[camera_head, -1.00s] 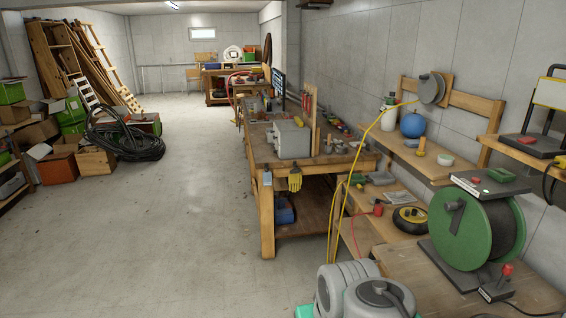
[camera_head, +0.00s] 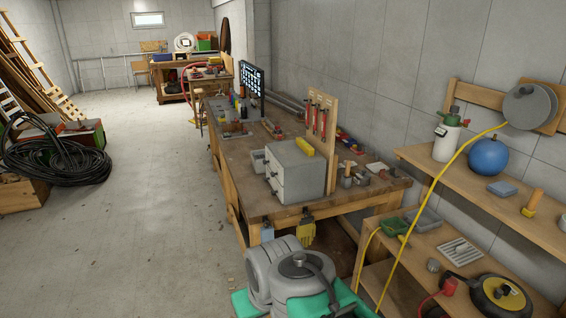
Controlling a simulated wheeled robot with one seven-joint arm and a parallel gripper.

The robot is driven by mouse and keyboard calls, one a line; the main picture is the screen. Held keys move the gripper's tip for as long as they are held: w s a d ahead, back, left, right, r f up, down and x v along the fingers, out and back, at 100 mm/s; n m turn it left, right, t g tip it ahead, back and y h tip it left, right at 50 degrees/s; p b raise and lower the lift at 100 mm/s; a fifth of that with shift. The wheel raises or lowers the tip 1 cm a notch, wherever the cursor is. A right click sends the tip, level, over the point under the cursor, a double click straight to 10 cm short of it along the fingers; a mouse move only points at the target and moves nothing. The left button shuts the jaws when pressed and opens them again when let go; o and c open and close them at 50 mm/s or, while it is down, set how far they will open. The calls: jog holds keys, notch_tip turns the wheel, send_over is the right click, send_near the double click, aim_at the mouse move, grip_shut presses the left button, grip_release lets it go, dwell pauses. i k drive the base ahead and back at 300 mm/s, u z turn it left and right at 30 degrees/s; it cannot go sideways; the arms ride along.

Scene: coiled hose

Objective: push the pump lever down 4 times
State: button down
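I cannot make out a pump lever for certain. A white container with a green top (camera_head: 447,135), which looks like a pump sprayer, stands upright on the upper wooden shelf at the right; any lever on it is too small to tell. Grey rounded parts of my own arm show at the bottom middle, in front of the workbench. My gripper is not in view.
A workbench (camera_head: 262,203) with a grey drawer box (camera_head: 297,172) stands in the middle. A blue ball (camera_head: 488,157) and a yellow hose (camera_head: 433,190) are at the right. A black coiled hose (camera_head: 62,165) lies at the left. The concrete floor (camera_head: 150,200) is clear between.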

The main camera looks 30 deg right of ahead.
aim_at(472, 283)
jog(key=z, duration=0.25)
jog(key=i, duration=1.4)
jog(key=z, duration=1.45)
jog(key=i, duration=0.85)
jog(key=z, duration=1.4)
jog(key=i, duration=0.45)
jog(key=z, duration=0.2)
